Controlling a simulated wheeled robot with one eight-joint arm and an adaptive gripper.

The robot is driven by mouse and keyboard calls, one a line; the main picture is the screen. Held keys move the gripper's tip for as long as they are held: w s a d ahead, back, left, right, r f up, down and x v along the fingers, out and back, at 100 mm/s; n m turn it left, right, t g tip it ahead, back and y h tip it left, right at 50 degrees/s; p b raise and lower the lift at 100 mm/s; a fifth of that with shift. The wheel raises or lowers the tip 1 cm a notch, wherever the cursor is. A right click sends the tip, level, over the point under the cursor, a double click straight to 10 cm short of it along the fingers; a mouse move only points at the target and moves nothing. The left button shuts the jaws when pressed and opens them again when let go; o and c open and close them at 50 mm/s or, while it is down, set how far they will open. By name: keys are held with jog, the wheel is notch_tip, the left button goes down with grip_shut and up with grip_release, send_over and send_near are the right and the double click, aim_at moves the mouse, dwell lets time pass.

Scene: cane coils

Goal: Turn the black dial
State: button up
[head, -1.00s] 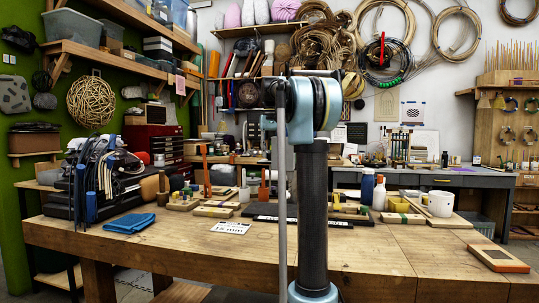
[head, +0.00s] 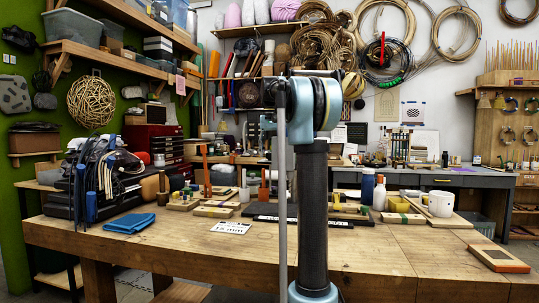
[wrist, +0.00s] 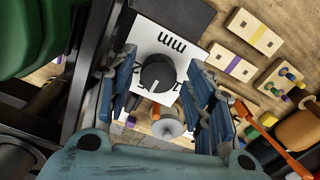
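The black dial (wrist: 158,73) is a round knob with a white pointer line, seen in the wrist view over a white plate or card (wrist: 180,43) marked "mm". My gripper (wrist: 161,84) has its blue jointed fingers apart, one on each side of the dial in the picture. Gaps show between both fingers and the dial, so it is not gripped; how far the fingertips are above it I cannot tell. In the head view my own arm column blocks the middle, and I cannot make out the dial or gripper there.
In the wrist view a grey-white round piece with an orange part (wrist: 164,122) lies below the dial. Wooden blocks (wrist: 232,67) and an orange-handled tool (wrist: 262,131) are at right. In the head view a white mug (head: 439,204) and blue cloth (head: 130,223) lie on the workbench (head: 180,250).

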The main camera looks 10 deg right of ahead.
jog(key=shift+n, duration=0.3)
